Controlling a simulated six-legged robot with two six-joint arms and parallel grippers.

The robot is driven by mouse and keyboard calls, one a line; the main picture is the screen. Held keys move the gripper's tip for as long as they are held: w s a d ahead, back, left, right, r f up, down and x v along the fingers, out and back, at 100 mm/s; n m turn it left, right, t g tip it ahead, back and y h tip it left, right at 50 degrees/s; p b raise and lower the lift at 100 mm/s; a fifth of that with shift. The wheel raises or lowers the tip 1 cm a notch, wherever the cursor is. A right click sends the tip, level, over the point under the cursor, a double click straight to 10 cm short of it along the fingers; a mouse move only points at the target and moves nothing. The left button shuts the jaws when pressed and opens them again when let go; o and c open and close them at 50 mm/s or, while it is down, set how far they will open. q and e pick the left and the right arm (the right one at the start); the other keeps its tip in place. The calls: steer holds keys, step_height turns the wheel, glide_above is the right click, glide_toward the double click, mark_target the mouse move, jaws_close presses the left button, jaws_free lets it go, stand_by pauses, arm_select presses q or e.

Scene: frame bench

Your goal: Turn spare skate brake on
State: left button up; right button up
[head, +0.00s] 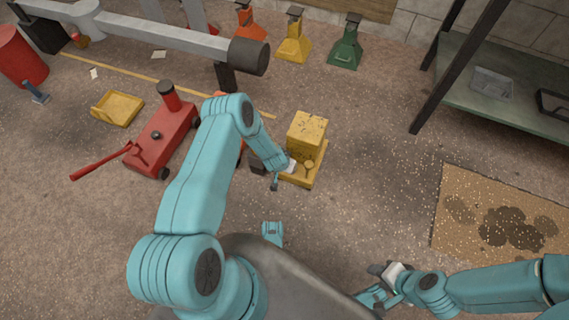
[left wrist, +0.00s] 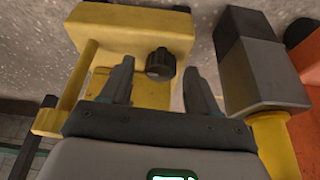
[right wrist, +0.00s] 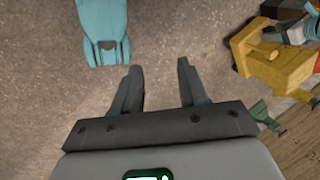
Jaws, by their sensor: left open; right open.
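A yellow wheeled skate (head: 319,168) with a yellow block (head: 307,130) on it stands on the floor near the middle of the head view. In the left wrist view, its yellow body (left wrist: 130,30) fills the upper left, and a dark ribbed knob (left wrist: 160,63) shows in front of it. My left gripper (left wrist: 158,68) is open, with the knob between or just beyond its fingertips; I cannot tell if they touch it. In the head view this gripper is at the skate's left side, partly hidden by my arm. My right gripper (head: 376,270) is open and empty, low and away from the skate.
A red floor jack (head: 160,138) and a yellow tray (head: 117,107) lie to the left. Orange, yellow (head: 293,42) and green (head: 346,48) stands are at the back. A shelf rack (head: 500,85) and a stained mat (head: 495,220) are right. Floor between skate and mat is clear.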

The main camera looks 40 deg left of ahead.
arm_select(q)
steer(key=p+v, duration=0.7)
steer(key=v, duration=0.9)
arm_select(e)
step_height(320, 180, up, 7)
steer(key=s+a, duration=0.1)
steer(key=shift+s+f+n+g, duration=0.15)
steer(key=shift+n+g, duration=0.15)
arm_select(q)
steer(key=shift+d+r, duration=0.1)
arm_select(e)
steer(key=shift+a, duration=0.1)
arm_select(q)
steer(key=s+d+r+m+h, duration=0.25)
steer(key=d+r, duration=0.45)
steer(key=d, duration=0.4)
steer(key=s+d+r+n+g+h, duration=0.1)
steer(key=s+d+r+g, duration=0.15)
steer(key=s, duration=0.45)
steer(key=s+d+r+n+g+h, duration=0.1)
steer(key=s+d, duration=0.3)
steer(key=s, duration=0.2)
step_height(320, 180, up, 26)
steer(key=p, duration=2.6)
steer(key=shift+f+n, duration=0.15)
steer(key=shift+n, duration=0.2)
arm_select(e)
step_height(320, 180, up, 26)
